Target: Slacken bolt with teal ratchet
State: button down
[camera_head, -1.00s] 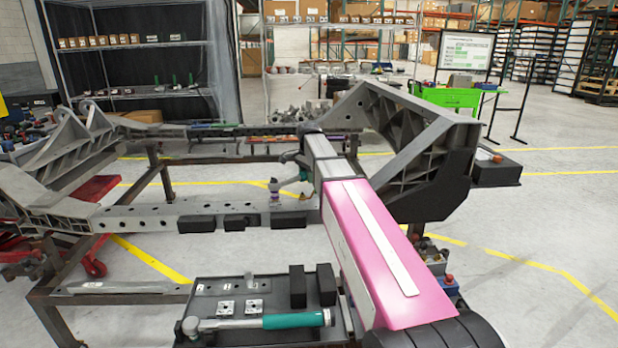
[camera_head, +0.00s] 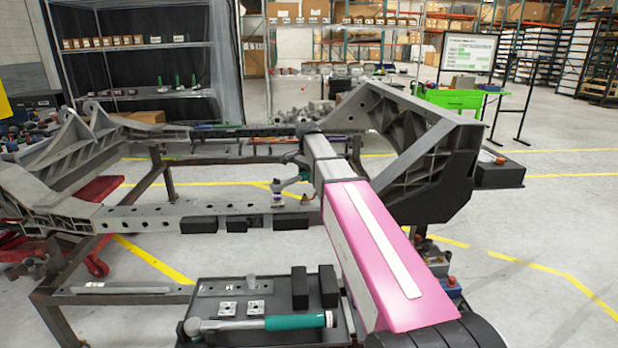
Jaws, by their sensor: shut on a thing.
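My pink-and-grey arm reaches away from me toward the far side of the frame. My gripper (camera_head: 296,159) is at its far end, low and small in view, shut on a teal-handled ratchet (camera_head: 304,174). The ratchet's grey head (camera_head: 277,185) points left, above the chassis rail (camera_head: 150,217). A small silver-and-purple upright piece, seemingly a socket, stands under the head near the rail's right end. The bolt itself cannot be made out; the head and socket may hide it. A second teal-handled wrench (camera_head: 293,322) lies on the black tray in front.
The black tray (camera_head: 222,286) also holds black blocks and small metal plates. Black blocks (camera_head: 291,221) line the rail's front side. A large grey bracket (camera_head: 432,180) stands close to the right of my arm. Open floor lies at right; a green cart (camera_head: 450,98) stands behind.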

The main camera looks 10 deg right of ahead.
jog(key=shift+w+a+f, duration=0.1)
jog(key=shift+a, duration=0.3)
jog(key=shift+w+a+n, duration=0.65)
jog(key=shift+n, duration=0.35)
jog(key=shift+w+a, duration=0.1)
jog(key=shift+a, duration=0.05)
dwell(0.4)
jog(key=shift+w+a+n, duration=0.4)
jog(key=shift+a+n, duration=0.15)
jog(key=shift+n, duration=0.05)
jog(key=shift+w+a+f, duration=0.1)
jog(key=shift+a, duration=0.05)
jog(key=shift+r, duration=0.3)
dwell(0.3)
jog(key=shift+w+r, duration=0.25)
jog(key=shift+r, duration=0.7)
